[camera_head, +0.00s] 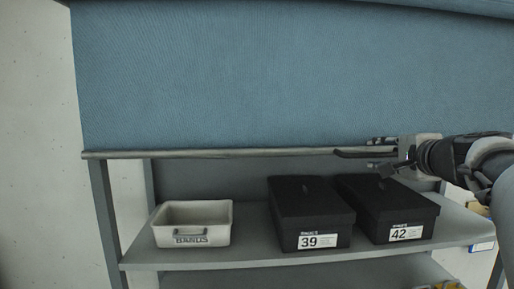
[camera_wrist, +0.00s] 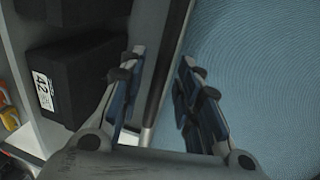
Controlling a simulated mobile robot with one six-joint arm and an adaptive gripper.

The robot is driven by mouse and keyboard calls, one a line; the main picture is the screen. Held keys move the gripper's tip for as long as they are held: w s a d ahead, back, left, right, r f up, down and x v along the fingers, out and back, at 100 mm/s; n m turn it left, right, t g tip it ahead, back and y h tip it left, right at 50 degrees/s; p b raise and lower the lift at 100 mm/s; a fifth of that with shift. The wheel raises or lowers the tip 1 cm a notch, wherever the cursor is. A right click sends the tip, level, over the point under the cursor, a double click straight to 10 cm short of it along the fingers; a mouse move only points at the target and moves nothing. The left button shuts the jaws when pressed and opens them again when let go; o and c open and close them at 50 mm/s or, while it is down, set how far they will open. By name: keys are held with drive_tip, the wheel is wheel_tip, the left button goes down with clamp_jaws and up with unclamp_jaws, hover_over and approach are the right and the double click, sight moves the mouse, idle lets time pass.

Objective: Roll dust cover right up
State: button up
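The dust cover (camera_head: 270,80) is a blue cloth hanging partly down over the front of the shelf, with a grey bar (camera_head: 200,153) along its lower edge. A dark bent piece like a handle (camera_head: 350,153) shows at the bar's right part. My gripper (camera_head: 382,154) is at this right part, coming from the right. In the wrist view my gripper (camera_wrist: 160,80) is open, with a finger on each side of the bar (camera_wrist: 172,60) and gaps visible. The cloth (camera_wrist: 270,70) fills the right of that view. Whether a finger touches the bar is unclear.
Below the cover, a shelf (camera_head: 250,247) holds a pale bin (camera_head: 190,238), a black shoe box marked 39 (camera_head: 300,205) and one marked 42 (camera_head: 385,205). The 42 box (camera_wrist: 75,75) is close beside my gripper. A grey post (camera_head: 103,215) stands at left.

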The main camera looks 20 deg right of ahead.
drive_tip(key=shift+w+d, duration=0.1)
drive_tip(key=shift+c, duration=0.3)
clamp_jaws()
drive_tip(key=shift+r, duration=0.1)
idle(0.4)
